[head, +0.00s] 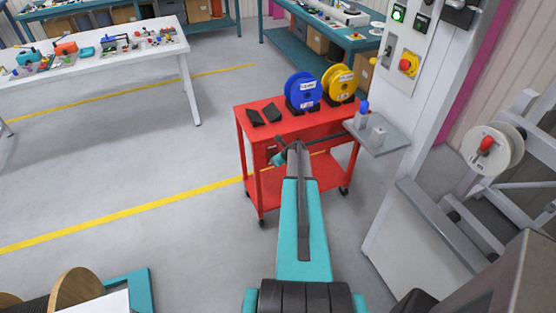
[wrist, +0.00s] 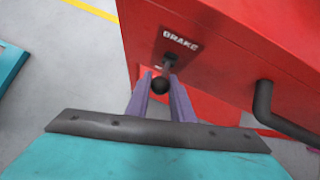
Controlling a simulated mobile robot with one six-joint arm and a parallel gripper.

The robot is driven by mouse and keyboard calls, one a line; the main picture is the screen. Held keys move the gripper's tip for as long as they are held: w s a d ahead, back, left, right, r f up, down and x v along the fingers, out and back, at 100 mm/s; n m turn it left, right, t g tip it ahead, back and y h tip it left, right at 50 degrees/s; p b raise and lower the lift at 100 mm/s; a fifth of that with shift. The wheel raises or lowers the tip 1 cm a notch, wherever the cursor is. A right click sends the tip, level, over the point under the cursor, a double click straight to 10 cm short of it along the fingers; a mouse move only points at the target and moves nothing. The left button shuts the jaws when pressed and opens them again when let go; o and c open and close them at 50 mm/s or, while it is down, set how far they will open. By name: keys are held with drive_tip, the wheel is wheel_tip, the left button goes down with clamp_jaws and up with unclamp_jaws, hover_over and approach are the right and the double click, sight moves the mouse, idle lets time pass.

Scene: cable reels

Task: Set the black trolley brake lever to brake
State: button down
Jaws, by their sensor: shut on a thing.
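The red trolley (head: 252,140) stands ahead of me, and its red panel (wrist: 225,75) fills the upper right of the wrist view. A dark plate on the panel carries the word BRAKE (wrist: 180,41). The black brake lever (wrist: 160,86) sticks out from this plate and ends in a round knob. My gripper (wrist: 160,82) has its two purple fingers on either side of the knob, shut on it. In the head view my gripper (head: 287,150) is at the trolley's near side, where the arm partly hides the lever. I cannot tell the lever's set position.
A black handle bar (wrist: 285,122) sticks out right of the lever. A grey machine shelf (head: 385,139) is close on the right.

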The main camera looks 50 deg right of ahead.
drive_tip(key=shift+s, duration=0.15)
drive_tip(key=c, duration=1.5)
unclamp_jaws()
drive_tip(key=shift+c, duration=0.2)
drive_tip(key=shift+a+r, duration=0.1)
drive_tip(key=shift+r, duration=0.05)
drive_tip(key=b+v, duration=0.3)
drive_tip(key=v, duration=1)
drive_tip(key=shift+s+b, duration=0.2)
drive_tip(key=shift+b, duration=0.2)
drive_tip(key=shift+r, duration=0.15)
